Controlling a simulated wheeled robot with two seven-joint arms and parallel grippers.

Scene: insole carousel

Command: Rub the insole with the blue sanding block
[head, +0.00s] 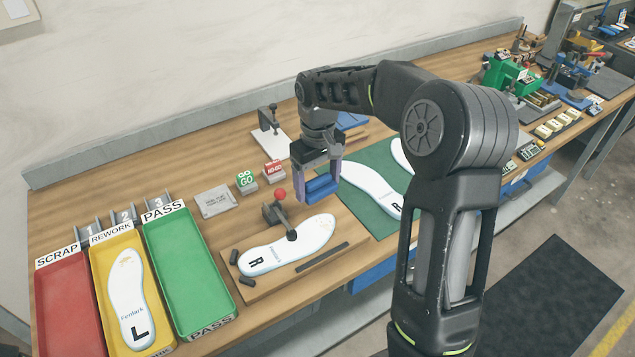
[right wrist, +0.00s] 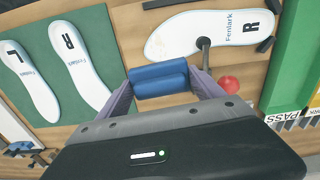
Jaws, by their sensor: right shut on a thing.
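My right gripper (head: 318,176) is shut on the blue sanding block (head: 321,188) and holds it in the air. The block also shows between the fingers in the right wrist view (right wrist: 160,79). A white insole marked R (head: 306,241) lies on a wooden fixture board (head: 345,262), below and nearer than the block. A dark clamp (head: 278,215) with a red knob (head: 281,194) presses on the insole's middle. In the right wrist view this insole (right wrist: 180,38) lies beyond the block, apart from it. My left gripper is not in view.
Red SCRAP (head: 62,268), yellow REWORK (head: 100,258) and green PASS (head: 183,219) trays stand left; an L insole (head: 128,285) lies in REWORK. A green mat (head: 352,215) with more insoles lies right. GO (head: 246,184) and NO-GO (head: 274,174) blocks stand behind the clamp.

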